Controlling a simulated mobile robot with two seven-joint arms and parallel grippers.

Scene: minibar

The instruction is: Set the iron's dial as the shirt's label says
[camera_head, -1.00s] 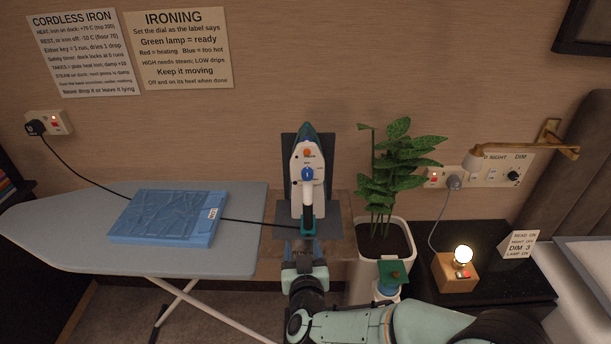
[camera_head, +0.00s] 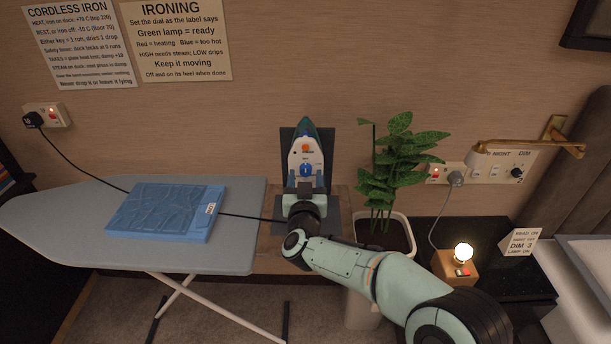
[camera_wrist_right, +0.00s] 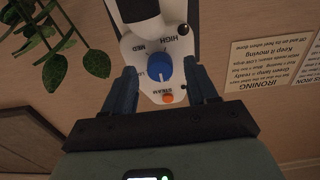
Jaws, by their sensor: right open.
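The iron (camera_head: 305,148) stands upright on its dark dock (camera_head: 331,190), white with a green edge, an orange button and a blue dial (camera_head: 306,170). In the right wrist view the blue dial (camera_wrist_right: 158,68) sits among the marks HIGH, MED and a partly hidden LOW, with STEAM by the orange button (camera_wrist_right: 168,98). My right gripper (camera_wrist_right: 163,78) is open, one finger on each side of the dial; contact cannot be told. The folded blue shirt (camera_head: 165,212) lies on the ironing board with a white label (camera_head: 211,208), too small to read. My left gripper is not in view.
The ironing board (camera_head: 60,220) stands left of the dock. A potted plant (camera_head: 395,165) is close right of the iron. A lit lamp (camera_head: 462,255) is on the black bedside table. A black cable runs from the wall socket (camera_head: 46,116). Two instruction signs hang above.

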